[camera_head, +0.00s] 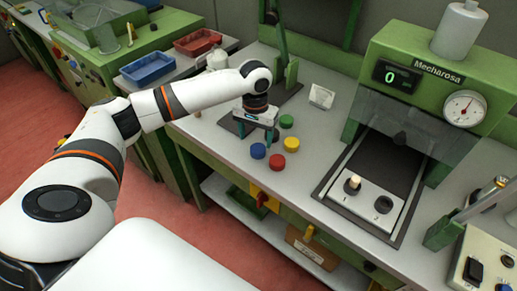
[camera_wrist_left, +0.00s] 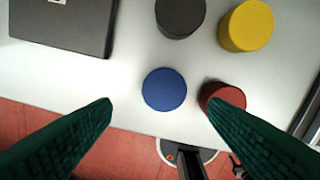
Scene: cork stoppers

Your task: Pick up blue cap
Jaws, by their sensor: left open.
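The blue cap (camera_head: 258,151) stands on the light bench top near its front edge. In the left wrist view it is a round blue disc (camera_wrist_left: 164,89), upright and clear of the fingers. My left gripper (camera_head: 256,137) is open and empty, pointing down above and just behind the blue cap. In the left wrist view its green fingertips (camera_wrist_left: 158,104) lie on either side of the blue cap, with the right one overlapping the red cap (camera_wrist_left: 222,98) in the picture. My right gripper is out of view.
A yellow cap (camera_head: 291,144), a green cap (camera_head: 287,121) and a dark grey cap (camera_wrist_left: 180,17) stand close by. A dark pad (camera_wrist_left: 60,30) lies to the left. The green Mecharosa machine (camera_head: 430,70) stands at the right. Bare bench lies between it and the caps.

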